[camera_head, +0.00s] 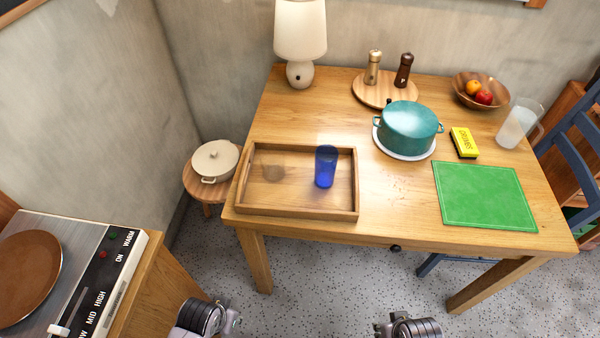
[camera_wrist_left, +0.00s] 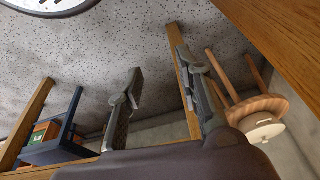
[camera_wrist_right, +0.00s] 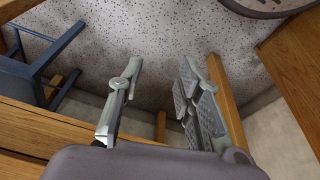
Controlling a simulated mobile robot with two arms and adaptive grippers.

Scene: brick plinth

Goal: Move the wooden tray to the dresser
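The wooden tray (camera_head: 300,212) is a shallow rectangular box with raised walls, lying at the front left of the wooden table. A blue cup (camera_head: 326,168) stands upright in its right half. I cannot tell surely which furniture is the dresser.
A wooden cabinet (camera_head: 168,292) with a hot plate (camera_head: 110,270) stands at lower left. A stool (camera_head: 193,186) holds a cream pot (camera_head: 215,160). The table (camera_head: 385,195) also bears a lamp (camera_head: 300,35), teal pot (camera_head: 408,125) and green mat (camera_head: 484,195). A blue chair (camera_head: 570,140) stands right.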

